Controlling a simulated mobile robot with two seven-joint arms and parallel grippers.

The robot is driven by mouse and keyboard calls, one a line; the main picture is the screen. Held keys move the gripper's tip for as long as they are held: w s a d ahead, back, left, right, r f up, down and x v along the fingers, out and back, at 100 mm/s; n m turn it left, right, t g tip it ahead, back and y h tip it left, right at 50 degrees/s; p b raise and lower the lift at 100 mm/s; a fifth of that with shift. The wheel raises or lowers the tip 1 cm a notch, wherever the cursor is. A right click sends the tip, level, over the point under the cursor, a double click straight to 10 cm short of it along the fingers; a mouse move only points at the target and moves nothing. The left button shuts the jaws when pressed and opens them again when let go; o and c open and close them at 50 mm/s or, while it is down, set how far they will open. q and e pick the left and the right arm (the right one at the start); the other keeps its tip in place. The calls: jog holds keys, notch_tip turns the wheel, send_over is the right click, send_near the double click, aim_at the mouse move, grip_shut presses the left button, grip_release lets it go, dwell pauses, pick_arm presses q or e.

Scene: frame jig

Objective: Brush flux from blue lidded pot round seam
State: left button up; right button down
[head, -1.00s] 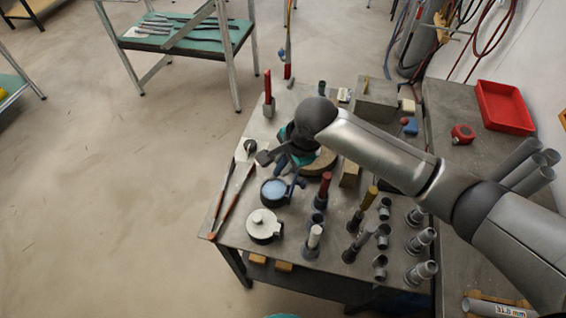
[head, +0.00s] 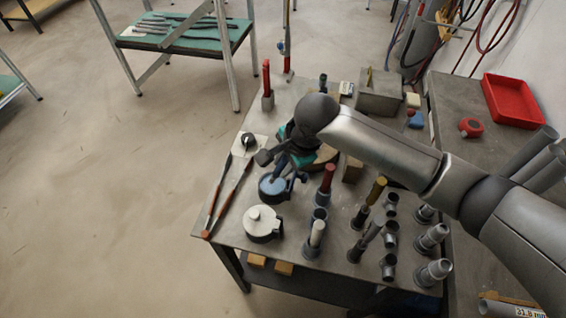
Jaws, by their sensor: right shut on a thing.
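The blue pot (head: 266,192) stands open near the left side of the workbench, pale blue inside, with a dark handle on its right. My right gripper (head: 281,172) is low over the pot's back rim, shut on a slim thing that appears to be a brush. My wrist and the poor detail hide most of it, and I cannot tell whether its tip touches the flux. A dark round knobbed piece, perhaps the lid (head: 248,141), lies on a white square behind the pot. I cannot identify the seam; my arm covers part of the bench. My left gripper is out of view.
A cream lidded pot (head: 262,219) stands in front of the blue pot. Long red-tipped tools (head: 229,200) lie along the left edge. Several upright handles and grey pipe fittings (head: 390,236) crowd the right front. A red tray (head: 508,103) is on the side bench.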

jog(key=shift+f, duration=0.6)
dwell(0.7)
jog(key=shift+s+f+p, duration=0.15)
jog(key=shift+f+p, duration=0.05)
jog(key=shift+p, duration=0.3)
dwell(2.5)
jog(key=r+p, duration=0.7)
jog(key=p, duration=0.2)
jog(key=shift+w+r+p, duration=0.2)
jog(key=shift+p, duration=0.1)
dwell(0.5)
jog(key=shift+s+f, duration=0.1)
dwell(0.4)
